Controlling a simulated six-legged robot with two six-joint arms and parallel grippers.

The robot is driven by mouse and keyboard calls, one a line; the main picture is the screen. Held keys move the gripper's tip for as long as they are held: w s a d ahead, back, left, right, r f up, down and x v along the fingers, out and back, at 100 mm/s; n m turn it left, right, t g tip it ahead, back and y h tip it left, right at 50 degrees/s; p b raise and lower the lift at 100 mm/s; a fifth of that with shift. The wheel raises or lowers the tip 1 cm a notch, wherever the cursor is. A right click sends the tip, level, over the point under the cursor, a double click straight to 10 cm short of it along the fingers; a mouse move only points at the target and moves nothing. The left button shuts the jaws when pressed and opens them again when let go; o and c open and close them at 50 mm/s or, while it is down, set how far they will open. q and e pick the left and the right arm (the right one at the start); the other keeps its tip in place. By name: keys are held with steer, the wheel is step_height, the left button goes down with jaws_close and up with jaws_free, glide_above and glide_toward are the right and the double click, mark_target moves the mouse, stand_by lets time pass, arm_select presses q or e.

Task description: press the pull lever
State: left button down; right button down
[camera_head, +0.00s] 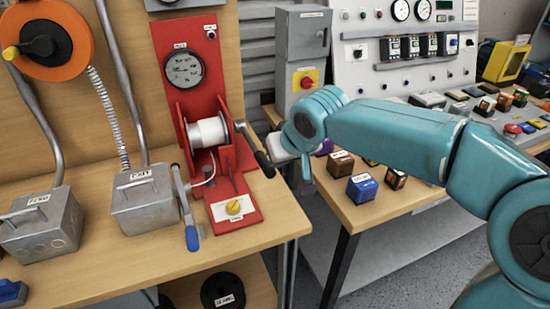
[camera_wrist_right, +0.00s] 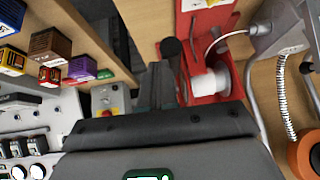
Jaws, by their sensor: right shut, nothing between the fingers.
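A red winch stand (camera_head: 205,90) holds a round gauge, a white spool (camera_head: 207,131) and a yellow knob. A lever with a blue grip (camera_head: 192,237) hangs down at the stand's left side. A black-handled crank (camera_head: 264,163) sticks out at its right; I cannot tell which of the two is the pull lever. My right gripper (camera_head: 305,168) is shut and empty, to the right of the black handle and apart from it. In the wrist view its dark fingers (camera_wrist_right: 166,85) point toward the black handle (camera_wrist_right: 172,48) and red stand (camera_wrist_right: 205,80). My left gripper is out of view.
Two grey boxes (camera_head: 145,200) with conduits stand left of the stand, below an orange reel (camera_head: 45,40). A grey cabinet (camera_head: 303,50) stands behind my right wrist. Small blocks, including a blue one (camera_head: 362,188), sit on the right bench. A gap separates the benches.

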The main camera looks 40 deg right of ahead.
steer(key=v, duration=0.7)
steer(key=shift+r+p, duration=0.2)
steer(key=shift+p, duration=0.2)
steer(key=shift+s, duration=0.3)
steer(key=shift+w, duration=0.1)
